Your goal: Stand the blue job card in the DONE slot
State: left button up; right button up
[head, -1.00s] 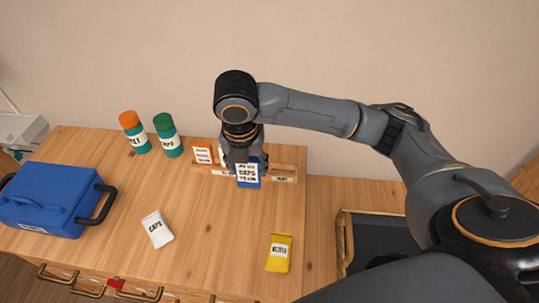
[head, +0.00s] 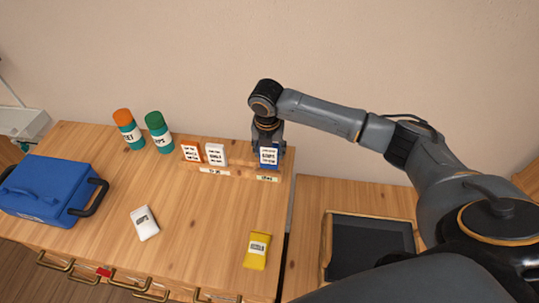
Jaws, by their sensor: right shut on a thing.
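The blue job card (head: 269,157) is upright at the right end of the wooden card rack (head: 235,172), just behind the label (head: 267,178) that appears to read DONE. My right gripper (head: 270,143) is shut on the card from above. The card's lower edge is at the rack, but I cannot tell whether it sits fully in the slot. An orange card (head: 191,152) and a white card (head: 215,154) stand in the rack's left part, behind another label (head: 215,170). My left gripper is not in view.
A blue toolbox (head: 45,190) stands at the left. Orange-capped (head: 129,128) and green-capped (head: 158,132) bottles stand at the back. A white packet (head: 145,223) and a yellow packet (head: 257,251) lie in front. A dark tray (head: 370,246) is at the right.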

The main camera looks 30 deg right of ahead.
aim_at(269, 157)
jog(key=shift+w+f, duration=0.4)
jog(key=shift+f, duration=0.05)
notch_tip(269, 157, down, 3)
jog(key=shift+d+f, duration=0.1)
jog(key=shift+d, duration=0.05)
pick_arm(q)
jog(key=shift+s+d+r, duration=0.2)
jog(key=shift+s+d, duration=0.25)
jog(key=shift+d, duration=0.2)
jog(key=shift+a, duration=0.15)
pick_arm(e)
jog(key=shift+f, duration=0.15)
jog(key=o, duration=1.1)
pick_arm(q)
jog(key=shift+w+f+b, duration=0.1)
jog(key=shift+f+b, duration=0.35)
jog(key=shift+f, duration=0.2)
pick_arm(e)
jog(key=r, duration=0.4)
jog(key=s+r, duration=0.1)
jog(key=r, duration=0.3)
jog(key=a+r, duration=0.1)
jog(key=r, duration=0.3)
jog(key=shift+s+r, duration=0.1)
jog(key=shift+s, duration=0.1)
